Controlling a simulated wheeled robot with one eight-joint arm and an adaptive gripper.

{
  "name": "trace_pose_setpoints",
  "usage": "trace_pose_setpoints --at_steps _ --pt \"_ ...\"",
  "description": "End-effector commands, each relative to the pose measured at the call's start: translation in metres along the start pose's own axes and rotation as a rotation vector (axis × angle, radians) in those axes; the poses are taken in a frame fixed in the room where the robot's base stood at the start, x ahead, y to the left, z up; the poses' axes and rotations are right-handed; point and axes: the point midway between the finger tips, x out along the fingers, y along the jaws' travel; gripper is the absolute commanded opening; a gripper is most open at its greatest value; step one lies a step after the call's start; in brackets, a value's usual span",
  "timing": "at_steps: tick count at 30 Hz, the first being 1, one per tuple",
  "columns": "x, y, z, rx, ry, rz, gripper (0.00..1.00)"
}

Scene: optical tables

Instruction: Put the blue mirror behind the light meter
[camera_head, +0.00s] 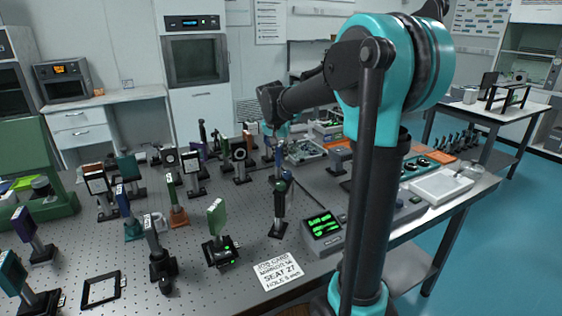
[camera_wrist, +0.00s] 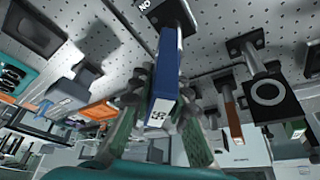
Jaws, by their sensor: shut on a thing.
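The blue mirror (camera_wrist: 167,65) is a blue slab with a white numbered label on its edge, on a dark mount. In the wrist view my gripper (camera_wrist: 163,103) has its two fingers closed on either side of the slab. The mount points toward the perforated table; I cannot tell whether it touches it. In the head view my gripper (camera_head: 280,130) is small, beyond the middle of the table, and the held mirror is hard to make out. The likely light meter is a grey box with a lit green display (camera_head: 322,225), at the table's front right.
Several post-mounted optics crowd the perforated table (camera_head: 185,262), including a green-plated one (camera_head: 216,217) and a dark post (camera_head: 280,208) left of the display box. A white job card (camera_head: 277,274) lies at the front. A white tray (camera_head: 440,186) stands at the right.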

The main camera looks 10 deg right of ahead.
Motion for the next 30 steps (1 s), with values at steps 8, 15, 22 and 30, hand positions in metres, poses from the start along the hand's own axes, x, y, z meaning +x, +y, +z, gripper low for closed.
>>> trace_pose_setpoints --at_steps 8,15,22,30 --pt "0.028 0.000 0.012 0.000 0.000 0.000 0.00" --pt "0.029 0.000 0.012 0.000 0.000 0.000 0.00" --pt "0.032 0.000 0.013 0.000 0.000 0.000 0.26" --pt "0.032 0.000 0.013 0.000 0.000 0.000 0.37"
